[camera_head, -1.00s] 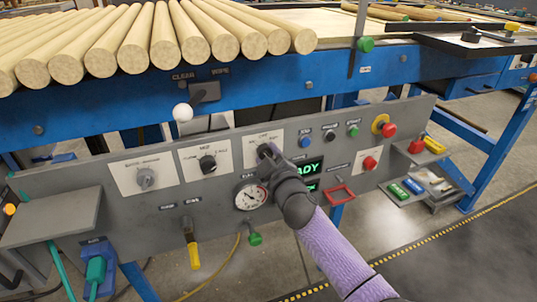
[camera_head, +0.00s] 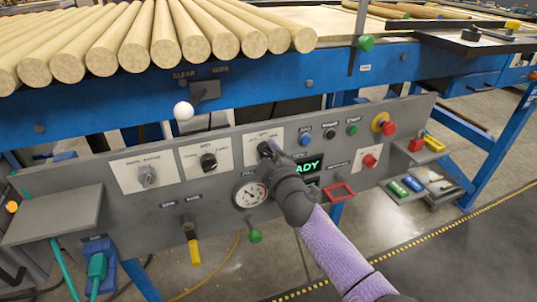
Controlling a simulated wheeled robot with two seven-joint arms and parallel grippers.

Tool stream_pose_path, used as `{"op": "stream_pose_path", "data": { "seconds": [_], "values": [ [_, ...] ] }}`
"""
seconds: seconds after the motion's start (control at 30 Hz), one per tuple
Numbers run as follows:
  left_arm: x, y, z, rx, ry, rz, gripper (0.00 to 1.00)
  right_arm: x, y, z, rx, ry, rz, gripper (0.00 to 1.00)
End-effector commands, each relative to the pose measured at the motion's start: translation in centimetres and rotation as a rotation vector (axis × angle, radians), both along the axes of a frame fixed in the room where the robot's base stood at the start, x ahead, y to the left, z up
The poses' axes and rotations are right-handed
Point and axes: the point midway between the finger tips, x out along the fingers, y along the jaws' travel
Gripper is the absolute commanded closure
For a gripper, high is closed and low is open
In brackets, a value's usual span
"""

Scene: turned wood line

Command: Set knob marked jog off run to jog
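The knob marked jog off run (camera_head: 264,147) is a black rotary knob on the rightmost of three white label plates on the grey control panel. My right gripper (camera_head: 268,156) is at this knob, its fingers pointing at it from below right. The gripper and wrist hide most of the knob and its lower surroundings, so its pointer and the finger gap cannot be made out. The label text above it is too small to read surely. My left gripper is not in view.
Two other knobs, one grey (camera_head: 147,176) and one black (camera_head: 208,162), sit left on the panel (camera_head: 120,215). Right are small buttons, a red mushroom button (camera_head: 388,128) and a red frame (camera_head: 339,192).

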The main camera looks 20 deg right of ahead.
Motion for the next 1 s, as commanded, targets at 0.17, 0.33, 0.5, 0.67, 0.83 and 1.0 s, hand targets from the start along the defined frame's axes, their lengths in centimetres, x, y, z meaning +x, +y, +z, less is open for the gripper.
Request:
{"op": "stream_pose_path", "data": {
  "seconds": [0.17, 0.33, 0.5, 0.67, 0.83, 1.0],
  "values": [
    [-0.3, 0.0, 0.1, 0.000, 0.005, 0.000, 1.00, 0.0, 0.0, 0.0, 0.001, -0.001, -0.001, 0.13],
    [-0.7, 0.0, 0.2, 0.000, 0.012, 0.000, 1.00, 0.0, 0.0, 0.1, 0.002, -0.002, -0.001, 0.13],
    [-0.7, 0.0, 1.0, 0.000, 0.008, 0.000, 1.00, -1.1, -0.1, 0.4, 0.003, -0.002, -0.001, 0.13],
    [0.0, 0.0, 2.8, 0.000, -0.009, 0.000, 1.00, -4.8, -0.2, 0.7, 0.004, -0.001, 0.000, 0.13],
    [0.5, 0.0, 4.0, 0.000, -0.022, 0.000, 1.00, -8.5, -0.3, 0.4, 0.003, -0.001, 0.000, 0.13],
    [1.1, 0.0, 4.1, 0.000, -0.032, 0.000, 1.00, -9.9, -0.3, 0.1, 0.002, -0.001, -0.001, 0.13]
  ]
}}
